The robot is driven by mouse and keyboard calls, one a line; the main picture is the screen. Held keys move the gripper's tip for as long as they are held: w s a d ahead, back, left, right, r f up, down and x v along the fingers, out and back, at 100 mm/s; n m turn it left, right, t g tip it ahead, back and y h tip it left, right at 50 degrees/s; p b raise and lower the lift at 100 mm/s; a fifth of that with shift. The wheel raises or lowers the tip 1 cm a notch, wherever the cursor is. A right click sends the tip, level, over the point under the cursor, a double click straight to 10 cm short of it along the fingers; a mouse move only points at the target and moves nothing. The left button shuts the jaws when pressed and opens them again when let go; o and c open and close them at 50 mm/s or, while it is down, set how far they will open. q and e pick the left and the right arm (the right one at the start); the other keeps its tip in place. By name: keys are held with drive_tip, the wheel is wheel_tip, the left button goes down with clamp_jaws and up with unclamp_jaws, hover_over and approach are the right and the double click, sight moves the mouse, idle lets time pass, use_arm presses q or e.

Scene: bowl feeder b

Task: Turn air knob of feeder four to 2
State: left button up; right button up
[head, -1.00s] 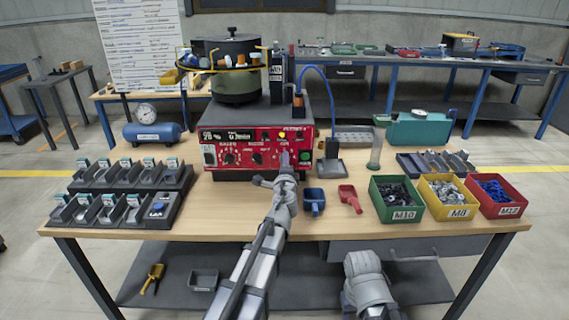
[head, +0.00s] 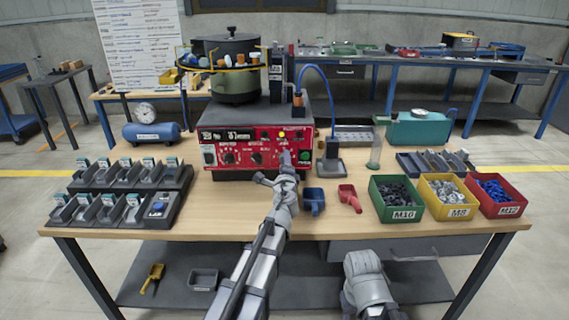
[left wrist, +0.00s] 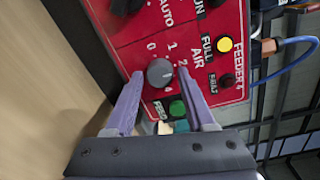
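The red control panel of feeder 4 (head: 237,148) stands at the front of the feeder base. In the left wrist view the panel (left wrist: 205,75) fills the upper middle, with a grey round air knob (left wrist: 159,72) and the numbers 0, 1, 2 and 4 around it. My left gripper (left wrist: 160,78) has its two fingers on either side of the knob, with a narrow gap showing at each side. Which number the knob points to is unclear. In the head view the left gripper (head: 284,160) hides the knob. My right gripper cannot be made out; only part of that arm shows at the bottom.
A yellow light (left wrist: 225,44) and green button (left wrist: 177,109) are near the knob. A blue scoop (head: 314,200), a red scoop (head: 349,197) and a green bin (head: 396,177) lie to the right. Black trays (head: 130,176) stand on the left. The table front is clear.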

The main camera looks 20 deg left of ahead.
use_arm(q)
drive_tip(key=shift+o, duration=1)
drive_tip(key=v, duration=0.7)
drive_tip(key=shift+s, duration=0.4)
drive_tip(key=shift+d, duration=0.1)
